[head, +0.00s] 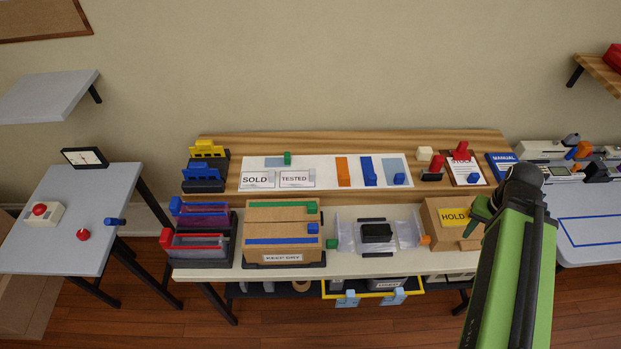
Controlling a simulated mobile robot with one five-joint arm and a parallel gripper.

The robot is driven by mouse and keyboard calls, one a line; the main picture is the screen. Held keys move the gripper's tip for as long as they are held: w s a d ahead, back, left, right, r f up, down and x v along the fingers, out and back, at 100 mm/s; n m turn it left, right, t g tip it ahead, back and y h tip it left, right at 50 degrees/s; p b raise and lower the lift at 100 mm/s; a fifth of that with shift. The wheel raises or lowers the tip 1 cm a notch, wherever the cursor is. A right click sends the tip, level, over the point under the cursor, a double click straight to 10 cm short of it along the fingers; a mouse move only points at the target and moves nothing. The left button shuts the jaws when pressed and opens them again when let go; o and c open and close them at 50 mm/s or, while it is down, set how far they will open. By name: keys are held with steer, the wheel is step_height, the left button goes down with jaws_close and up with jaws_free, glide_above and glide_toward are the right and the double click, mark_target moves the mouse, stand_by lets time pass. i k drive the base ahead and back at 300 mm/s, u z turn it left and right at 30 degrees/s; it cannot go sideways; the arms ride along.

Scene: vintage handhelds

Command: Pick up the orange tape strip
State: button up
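The orange tape strip (343,172) lies flat on the white sheet (330,164) on the wooden table, left of a blue strip (368,172). It is fully in view and nothing covers it. My green and black arm reaches in from the lower right. My gripper (477,217) is at its far end, beside the cardboard box with the HOLD label, to the right of the orange strip and well apart from it. The fingers are small and partly hidden by the arm, so I cannot tell their opening.
Bare wood (340,146) lies behind the sheet.

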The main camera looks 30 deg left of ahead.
mark_target(343, 177)
steer(key=z, duration=0.3)
steer(key=k, duration=0.15)
steer(key=u, duration=2.9)
steer(key=i, duration=0.95)
steer(key=u, duration=0.2)
steer(key=k, duration=0.75)
steer(key=z, duration=0.2)
steer(key=i, duration=0.75)
steer(key=u, duration=0.1)
